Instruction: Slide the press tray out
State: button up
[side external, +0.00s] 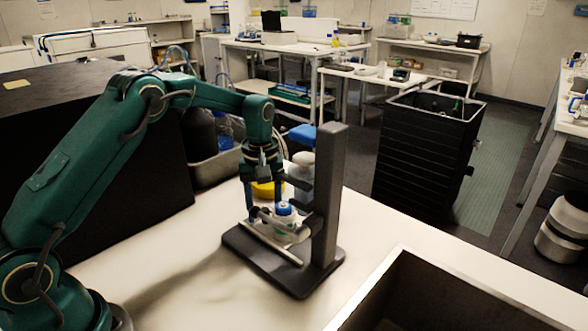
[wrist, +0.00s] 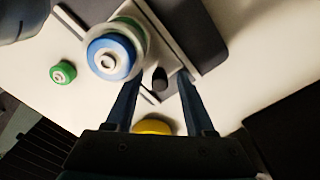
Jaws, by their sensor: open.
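The press is a dark grey stand with an upright column (side external: 329,195) and a flat base (side external: 300,283). The press tray (side external: 278,249) is a light plate low on the press, carrying a white bottle with a blue cap (side external: 284,208). The blue cap (wrist: 107,57) also shows in the wrist view, left of the fingers. A small dark knob (wrist: 160,79) at the tray's near edge lies between my fingertips. My gripper (side external: 262,205) is open above the tray's near end; in the wrist view its fingers (wrist: 159,86) stand apart, and contact with the knob cannot be told.
A green-capped item (wrist: 62,72) is left of the press in the wrist view. A yellow object (side external: 268,188) and a pale blue-topped container (side external: 302,160) stand behind the gripper. An open box (side external: 400,255) is at the front right. The white tabletop (side external: 170,255) is clear at front left.

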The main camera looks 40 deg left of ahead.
grip_shut()
dwell(1.3)
